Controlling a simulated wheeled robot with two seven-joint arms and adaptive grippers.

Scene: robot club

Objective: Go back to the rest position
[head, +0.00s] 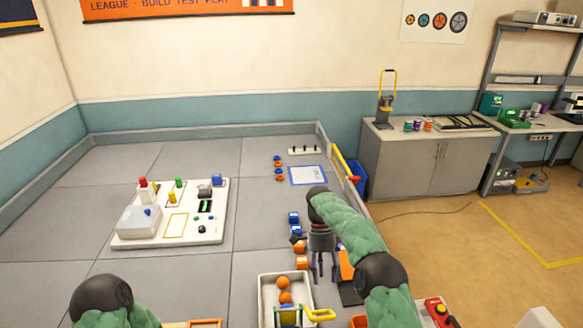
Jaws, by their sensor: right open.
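My right arm comes in from the lower right in its green sleeve. My right gripper (322,276) points down with its fingers apart and nothing visible between them. It is above the strip of floor just beyond the white crate (264,298), next to some orange and blue blocks (301,262). I cannot tell whether it touches any of them. Of my left arm, only a dark joint and green sleeve show at the lower left edge. My left gripper is out of view.
A white board (215,228) with coloured parts lies on the grey floor tiles at left. Orange balls (284,283) lie in the crate. A white and blue sheet (307,175) lies farther back. A low wall (330,150) edges the field; a grey cabinet (400,160) stands behind it.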

